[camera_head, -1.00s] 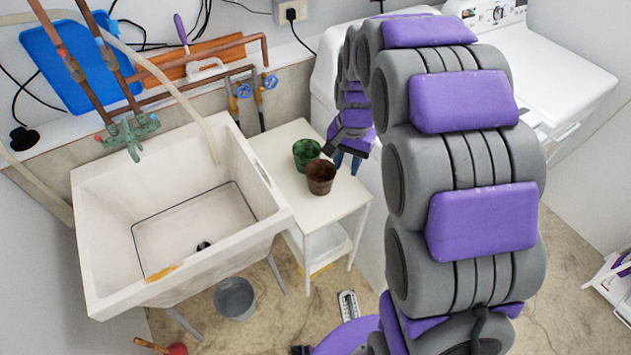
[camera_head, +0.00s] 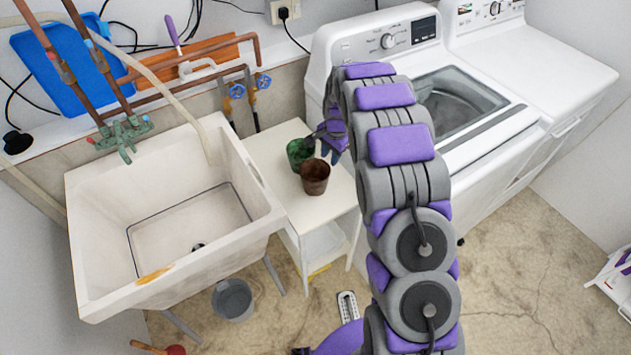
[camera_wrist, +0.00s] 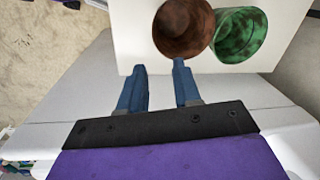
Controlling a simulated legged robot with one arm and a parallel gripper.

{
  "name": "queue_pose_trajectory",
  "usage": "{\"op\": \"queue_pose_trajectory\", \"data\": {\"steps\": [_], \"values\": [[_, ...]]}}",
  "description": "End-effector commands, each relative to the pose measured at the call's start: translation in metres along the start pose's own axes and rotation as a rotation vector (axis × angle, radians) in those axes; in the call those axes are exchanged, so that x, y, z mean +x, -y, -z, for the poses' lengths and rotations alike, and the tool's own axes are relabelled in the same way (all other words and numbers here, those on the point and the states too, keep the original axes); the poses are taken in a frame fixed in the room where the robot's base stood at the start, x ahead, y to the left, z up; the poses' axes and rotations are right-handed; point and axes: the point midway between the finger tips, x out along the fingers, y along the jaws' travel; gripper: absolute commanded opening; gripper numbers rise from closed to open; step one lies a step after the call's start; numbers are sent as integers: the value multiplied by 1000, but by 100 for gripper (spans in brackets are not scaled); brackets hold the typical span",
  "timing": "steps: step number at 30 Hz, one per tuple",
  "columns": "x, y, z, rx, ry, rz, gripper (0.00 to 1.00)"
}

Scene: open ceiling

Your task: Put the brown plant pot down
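The brown plant pot (camera_head: 315,177) stands upright and empty on a small white side table (camera_head: 284,202). A green mottled pot (camera_head: 299,153) stands just behind and left of it. In the wrist view the brown pot (camera_wrist: 183,28) is at the top centre, with the green pot (camera_wrist: 241,36) close on its right. My gripper (camera_wrist: 159,67) is open, its two blue fingers apart with nothing between them. The right fingertip is close to the brown pot's edge; I cannot tell if they touch. In the head view my gripper (camera_head: 335,150) is just behind and right of the brown pot.
A white utility sink (camera_head: 175,220) stands left of the table. A grey bucket (camera_head: 233,299) sits on the floor. The floor on the right is mostly clear.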

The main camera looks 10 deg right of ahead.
Motion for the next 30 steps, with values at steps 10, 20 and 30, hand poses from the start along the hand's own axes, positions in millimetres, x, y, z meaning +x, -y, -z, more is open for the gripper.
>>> {"op": "queue_pose_trajectory", "data": {"steps": [10, 20, 30], "values": [[72, 3, -8, -4, -5, -8, 33], [106, -1, -2, -1, 0, -2, 33], [150, -7, -6, -3, -3, -6, 33]]}}
